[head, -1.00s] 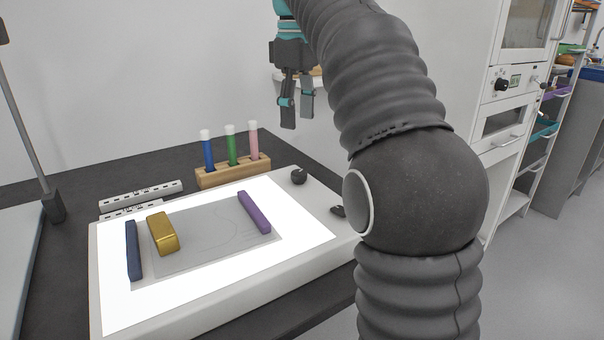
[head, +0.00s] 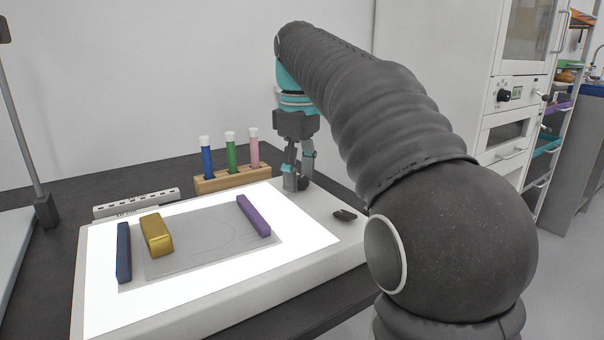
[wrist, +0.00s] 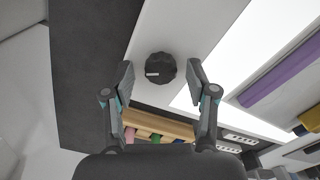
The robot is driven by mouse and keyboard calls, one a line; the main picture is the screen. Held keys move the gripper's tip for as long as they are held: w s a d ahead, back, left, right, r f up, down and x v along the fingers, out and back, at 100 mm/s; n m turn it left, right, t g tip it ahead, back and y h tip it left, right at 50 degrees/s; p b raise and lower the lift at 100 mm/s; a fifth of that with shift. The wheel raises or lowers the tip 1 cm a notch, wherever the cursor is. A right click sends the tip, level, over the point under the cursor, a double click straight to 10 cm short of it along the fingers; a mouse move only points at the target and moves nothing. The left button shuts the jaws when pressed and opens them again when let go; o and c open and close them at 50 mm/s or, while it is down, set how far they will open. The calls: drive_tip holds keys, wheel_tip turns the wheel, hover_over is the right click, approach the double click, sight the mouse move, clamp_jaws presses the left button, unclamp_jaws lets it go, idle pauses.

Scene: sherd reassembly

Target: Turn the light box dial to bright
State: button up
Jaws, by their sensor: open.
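The light box (head: 330,252) lies on the dark bench with its panel lit white. Its round black dial (wrist: 160,68) shows in the wrist view on the box's pale border, with a light mark on its left part. In the head view the dial is mostly hidden behind my gripper (head: 297,186). My gripper is open and points down at the dial. In the wrist view its two fingertips (wrist: 160,76) stand to the left and right of the dial, with gaps on both sides. I cannot tell whether the fingertips are at the dial's height.
A wooden rack (head: 232,180) with blue, green and pink tubes stands close behind the box. A gold block (head: 156,235), a dark blue bar (head: 124,252) and a purple bar (head: 253,215) lie on the panel. A small black item (head: 345,215) is on the right border.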

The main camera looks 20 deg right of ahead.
clamp_jaws()
drive_tip(key=shift+d, duration=0.1)
